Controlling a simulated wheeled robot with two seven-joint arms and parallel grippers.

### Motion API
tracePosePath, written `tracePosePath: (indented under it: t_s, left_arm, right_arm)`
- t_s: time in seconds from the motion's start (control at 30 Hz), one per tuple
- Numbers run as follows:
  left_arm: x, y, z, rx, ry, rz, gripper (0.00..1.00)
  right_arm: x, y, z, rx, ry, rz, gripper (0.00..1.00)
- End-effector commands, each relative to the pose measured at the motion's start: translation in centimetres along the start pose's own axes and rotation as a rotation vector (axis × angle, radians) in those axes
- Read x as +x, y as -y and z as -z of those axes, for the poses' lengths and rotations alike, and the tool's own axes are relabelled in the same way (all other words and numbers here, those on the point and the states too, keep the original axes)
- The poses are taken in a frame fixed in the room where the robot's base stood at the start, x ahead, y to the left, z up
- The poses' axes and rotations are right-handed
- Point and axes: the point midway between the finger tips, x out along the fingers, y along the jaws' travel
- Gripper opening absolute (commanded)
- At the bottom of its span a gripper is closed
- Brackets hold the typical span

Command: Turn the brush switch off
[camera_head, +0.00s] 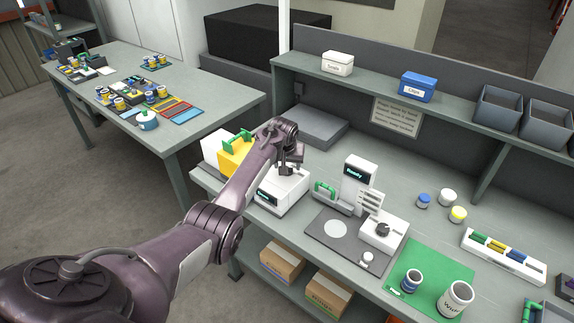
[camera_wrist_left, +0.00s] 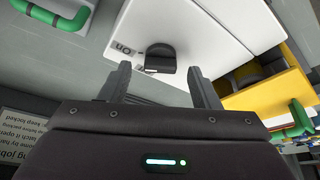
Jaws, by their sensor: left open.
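The brush switch, a dark knob (camera_wrist_left: 160,58) with a small white mark, sits on a white panel in the left wrist view. An "On" label is beside it; other lettering is hidden or too small to read. In the head view the white unit (camera_head: 291,193) with a small dark display is under my left gripper (camera_head: 290,166), which hides its top. My left gripper's two fingers (camera_wrist_left: 163,86) are open, one on each side of the knob in the picture, with nothing between them that I can see gripped. My right gripper is not in view.
A yellow bin (camera_head: 235,157) with a green handle stands left of the white unit. A "Ready" station (camera_head: 357,182) with a white knob box (camera_head: 384,231) stands to the right. A green mat (camera_head: 425,258) holds two cups. A shelf (camera_head: 390,100) runs behind.

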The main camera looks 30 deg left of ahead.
Motion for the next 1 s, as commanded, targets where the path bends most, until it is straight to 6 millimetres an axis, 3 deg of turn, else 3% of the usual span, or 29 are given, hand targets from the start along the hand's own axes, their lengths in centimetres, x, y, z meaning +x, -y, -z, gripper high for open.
tracePosePath:
  t_s: [0.47,0.8,1.0]
  left_arm:
    - [1.11,0.08,-0.06,0.0,0.0,0.002,0.56]
    - [1.1,0.08,-0.07,0.0,0.0,0.002,0.13]
    - [1.12,0.04,-0.09,-0.008,0.0,0.005,0.12]
  right_arm:
    - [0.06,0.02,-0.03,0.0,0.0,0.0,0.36]
    - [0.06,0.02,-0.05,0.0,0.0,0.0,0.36]
    - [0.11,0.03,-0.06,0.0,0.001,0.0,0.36]
